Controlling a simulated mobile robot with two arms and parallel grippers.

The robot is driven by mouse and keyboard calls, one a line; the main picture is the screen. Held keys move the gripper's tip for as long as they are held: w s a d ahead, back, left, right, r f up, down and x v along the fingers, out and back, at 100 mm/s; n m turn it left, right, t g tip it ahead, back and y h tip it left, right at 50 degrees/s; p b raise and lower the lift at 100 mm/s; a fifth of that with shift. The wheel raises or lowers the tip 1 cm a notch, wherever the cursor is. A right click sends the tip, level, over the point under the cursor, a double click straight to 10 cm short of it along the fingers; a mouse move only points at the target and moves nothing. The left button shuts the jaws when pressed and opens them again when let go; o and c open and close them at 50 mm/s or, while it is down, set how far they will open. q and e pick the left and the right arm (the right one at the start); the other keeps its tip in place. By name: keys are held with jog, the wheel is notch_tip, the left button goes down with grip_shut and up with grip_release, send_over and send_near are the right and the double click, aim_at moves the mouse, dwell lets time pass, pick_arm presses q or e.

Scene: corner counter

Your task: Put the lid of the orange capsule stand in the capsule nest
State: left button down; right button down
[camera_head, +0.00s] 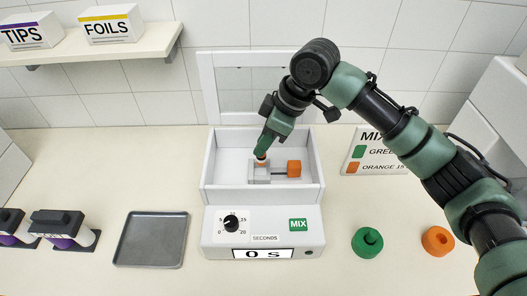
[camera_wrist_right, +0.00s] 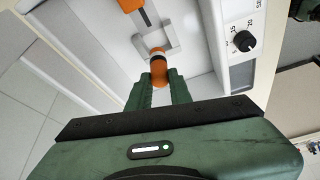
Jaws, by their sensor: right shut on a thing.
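The orange capsule stand (camera_head: 438,240) is a round orange ring with an open hollow, at the right of the counter. My right gripper (camera_head: 262,152) is inside the open white mixer and shut on a small orange piece (camera_wrist_right: 158,72) with a pale and dark band at its far end. The piece's lower end is at the grey capsule nest (camera_head: 257,180); the nest also shows in the wrist view (camera_wrist_right: 166,43). I cannot tell whether the piece is seated or just above it. My left gripper is not in view.
An orange block (camera_head: 294,168) on a dark rod faces the nest. The mixer's walls (camera_head: 210,165) surround it, and its lid (camera_head: 206,90) stands open behind. A green stand (camera_head: 367,243), grey tray (camera_head: 151,239) and sign (camera_head: 368,152) are on the counter.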

aim_at(264, 163)
jog(key=shift+f+p, duration=0.45)
jog(key=shift+f, duration=1.85)
jog(key=shift+f, duration=0.1)
jog(key=c, duration=1.3)
grip_release()
jog(key=b+v, duration=0.2)
jog(key=v, duration=1)
